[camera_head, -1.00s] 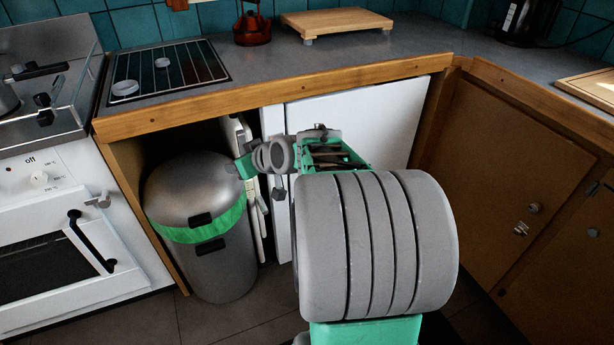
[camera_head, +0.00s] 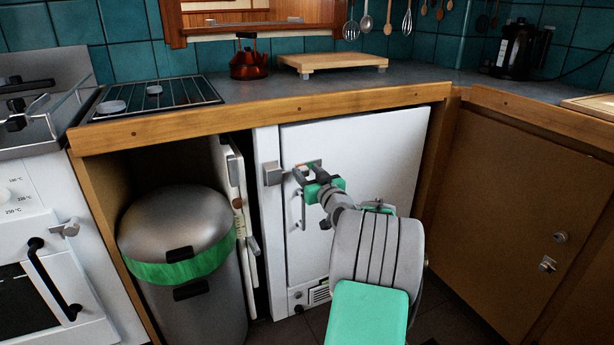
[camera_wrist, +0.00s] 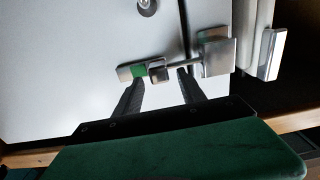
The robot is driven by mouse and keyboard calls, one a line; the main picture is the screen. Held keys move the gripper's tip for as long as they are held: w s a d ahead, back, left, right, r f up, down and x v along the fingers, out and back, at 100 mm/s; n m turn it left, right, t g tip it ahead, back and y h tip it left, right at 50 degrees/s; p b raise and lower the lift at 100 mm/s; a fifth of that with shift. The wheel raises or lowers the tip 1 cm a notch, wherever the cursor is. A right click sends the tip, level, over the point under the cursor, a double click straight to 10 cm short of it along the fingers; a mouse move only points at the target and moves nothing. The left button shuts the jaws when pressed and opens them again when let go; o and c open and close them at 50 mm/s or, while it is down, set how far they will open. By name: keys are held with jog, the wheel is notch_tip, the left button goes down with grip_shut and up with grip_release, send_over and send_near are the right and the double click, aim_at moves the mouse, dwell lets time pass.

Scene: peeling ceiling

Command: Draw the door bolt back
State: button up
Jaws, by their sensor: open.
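A metal door bolt sits on the white door (camera_head: 370,150) under the counter. In the wrist view its plate (camera_wrist: 124,73) has a green patch, and a square knob (camera_wrist: 158,73) stands out from it. A thin rod runs from the knob across the door seam to a square metal keeper (camera_wrist: 219,55). The keeper (camera_head: 272,174) is at the door's left in the head view. My gripper (camera_head: 304,175) is at the bolt. In the wrist view my gripper (camera_wrist: 160,76) is open, with one finger on each side of the knob. I cannot tell whether they touch it.
A grey bin (camera_head: 180,215) with a green band stands left of the white door, beside a narrow white door (camera_head: 232,190) standing ajar. The counter edge (camera_head: 270,122) overhangs above my gripper. A brown cupboard (camera_head: 510,190) is at right and an oven (camera_head: 45,260) at left.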

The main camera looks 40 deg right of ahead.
jog(key=shift+c, duration=0.6)
grip_shut()
dwell(0.8)
